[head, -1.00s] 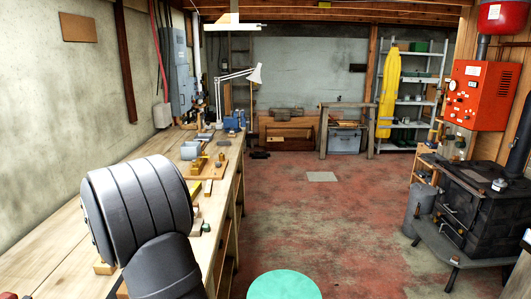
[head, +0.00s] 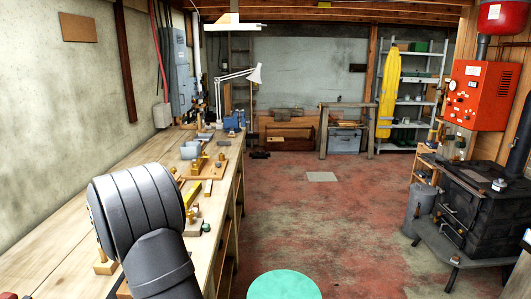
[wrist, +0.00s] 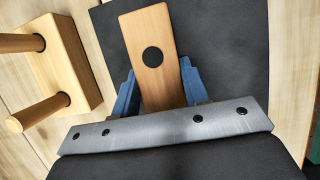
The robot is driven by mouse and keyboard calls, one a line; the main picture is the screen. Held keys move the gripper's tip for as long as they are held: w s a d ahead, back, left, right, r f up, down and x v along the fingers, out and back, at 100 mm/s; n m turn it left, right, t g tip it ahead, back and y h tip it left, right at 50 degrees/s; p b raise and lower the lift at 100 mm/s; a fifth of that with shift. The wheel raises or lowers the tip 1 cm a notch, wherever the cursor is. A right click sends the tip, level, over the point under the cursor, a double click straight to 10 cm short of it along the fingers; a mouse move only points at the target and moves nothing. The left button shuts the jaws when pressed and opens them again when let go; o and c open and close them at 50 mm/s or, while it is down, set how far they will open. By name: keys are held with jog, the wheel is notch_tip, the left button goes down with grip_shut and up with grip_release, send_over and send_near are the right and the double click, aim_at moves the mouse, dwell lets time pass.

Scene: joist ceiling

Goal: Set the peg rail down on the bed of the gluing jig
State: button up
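In the wrist view my gripper (wrist: 158,90) has its two blue fingers close against the sides of a flat wooden strip with a round dark spot, which looks like the peg rail (wrist: 150,28). The strip points away from the gripper over a dark flat sheet (wrist: 228,45). In the head view my arm hides the fingers and the strip. A wooden board with yellow fittings, perhaps the gluing jig (head: 213,172), lies farther along the workbench. Its bed is too small to make out.
A wooden block with two upright pegs (wrist: 62,62) stands left of my gripper. Along the workbench (head: 60,235) are several small tools, blue items (head: 232,122) and a white lamp (head: 254,75). The bench's left part is clear. A black stove (head: 475,205) stands far right.

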grip_shut()
jog(key=shift+r, duration=3.05)
